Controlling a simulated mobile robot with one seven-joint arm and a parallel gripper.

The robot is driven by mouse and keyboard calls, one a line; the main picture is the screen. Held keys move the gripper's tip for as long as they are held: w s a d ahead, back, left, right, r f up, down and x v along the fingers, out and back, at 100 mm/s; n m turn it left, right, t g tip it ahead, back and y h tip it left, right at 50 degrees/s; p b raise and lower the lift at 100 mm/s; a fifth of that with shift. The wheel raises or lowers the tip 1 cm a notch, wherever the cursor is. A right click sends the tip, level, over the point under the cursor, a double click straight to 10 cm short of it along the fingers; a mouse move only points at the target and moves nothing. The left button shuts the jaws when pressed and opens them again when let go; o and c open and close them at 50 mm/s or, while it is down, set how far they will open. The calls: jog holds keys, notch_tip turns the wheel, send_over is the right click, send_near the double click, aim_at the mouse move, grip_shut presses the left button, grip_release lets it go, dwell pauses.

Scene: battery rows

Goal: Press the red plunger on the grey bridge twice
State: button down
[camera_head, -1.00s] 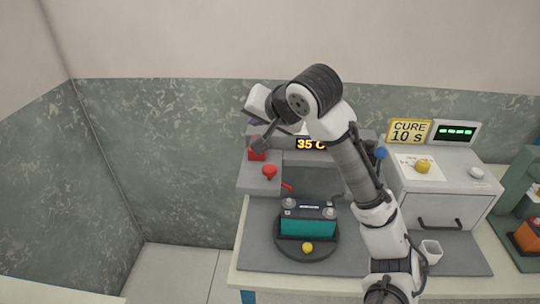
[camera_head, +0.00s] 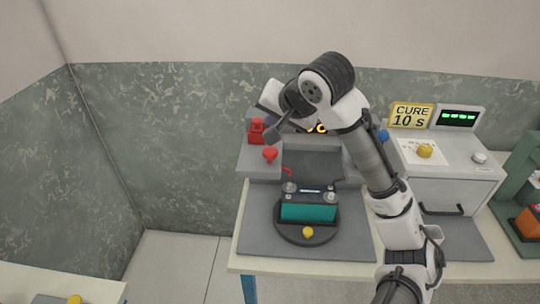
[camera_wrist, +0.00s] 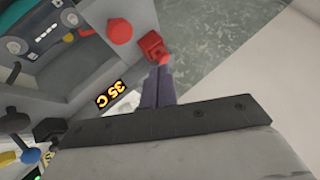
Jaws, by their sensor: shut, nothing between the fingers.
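The grey bridge (camera_head: 258,172) stands at the back of the table, behind a teal battery (camera_head: 308,212) on a round dark plate. Two red parts sit on its left side: a round-topped red knob (camera_head: 270,154) and a squarer red block (camera_head: 256,131) behind it. I cannot tell for certain which is the plunger. My gripper (camera_head: 270,137) is shut and empty, just right of the red block. In the wrist view its fingertips (camera_wrist: 161,72) point at the red block (camera_wrist: 152,46), with the round knob (camera_wrist: 119,31) to the left. Contact cannot be told.
The bridge's temperature display (camera_head: 317,128) is partly hidden by my arm; it reads 35 C in the wrist view (camera_wrist: 110,94). A grey cabinet (camera_head: 450,185) with a CURE 10 s sign (camera_head: 410,115) stands to the right. A yellow knob (camera_head: 308,232) is in front of the battery.

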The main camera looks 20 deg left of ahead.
aim_at(269, 150)
jog(key=shift+f+b, duration=1.65)
jog(key=shift+f, duration=1.1)
jog(key=shift+f, duration=0.1)
jog(key=shift+f, duration=0.35)
jog(key=shift+f+b, duration=0.75)
jog(key=shift+f, duration=0.3)
dwell(0.5)
jog(key=shift+r, duration=0.1)
jog(key=shift+r+p, duration=1.35)
notch_tip(269, 150, up, 5)
jog(key=p, duration=0.5)
dwell(1.1)
